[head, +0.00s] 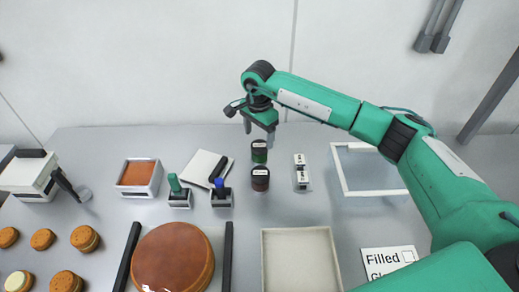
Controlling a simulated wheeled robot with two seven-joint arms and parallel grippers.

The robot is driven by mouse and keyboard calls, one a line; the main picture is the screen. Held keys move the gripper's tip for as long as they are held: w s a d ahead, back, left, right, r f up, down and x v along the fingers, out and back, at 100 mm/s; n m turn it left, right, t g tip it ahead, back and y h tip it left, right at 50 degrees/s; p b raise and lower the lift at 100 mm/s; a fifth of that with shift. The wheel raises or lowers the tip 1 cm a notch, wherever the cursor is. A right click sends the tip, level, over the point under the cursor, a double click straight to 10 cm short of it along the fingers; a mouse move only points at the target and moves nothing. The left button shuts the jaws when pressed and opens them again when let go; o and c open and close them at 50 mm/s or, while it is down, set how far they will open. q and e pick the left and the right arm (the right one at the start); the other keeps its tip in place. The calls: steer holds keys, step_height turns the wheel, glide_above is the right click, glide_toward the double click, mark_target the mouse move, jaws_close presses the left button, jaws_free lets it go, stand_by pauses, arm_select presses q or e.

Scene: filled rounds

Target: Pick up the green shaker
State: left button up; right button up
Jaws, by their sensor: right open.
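The green shaker (259,152) is a small dark cylinder with a green band and a pale top, standing on the table at the middle back. Just in front of it stands a similar dark red shaker (260,180). My right gripper (259,131) is open, pointing down just behind and above the green shaker, with its fingers apart. Nothing shows between the fingers, and I cannot tell the exact height gap. My left gripper is not in view.
A black-and-white block (301,172) stands right of the shakers. Green-handled (178,190) and blue-handled (221,192) stamps stand left. An empty beige tray (299,232) lies in front. A white frame (342,184) lies right, under my arm. Several round cakes are at left.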

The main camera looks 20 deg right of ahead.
mark_target(259, 145)
steer(key=shift+f, duration=0.4)
step_height(259, 145, down, 4)
steer(key=p, duration=0.3)
steer(key=shift+s+d, duration=0.1)
steer(key=shift+f, duration=0.45)
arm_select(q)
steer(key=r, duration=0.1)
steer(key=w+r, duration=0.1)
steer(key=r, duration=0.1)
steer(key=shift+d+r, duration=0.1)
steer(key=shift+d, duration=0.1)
arm_select(e)
steer(key=shift+c, duration=0.2)
steer(key=c, duration=1.1)
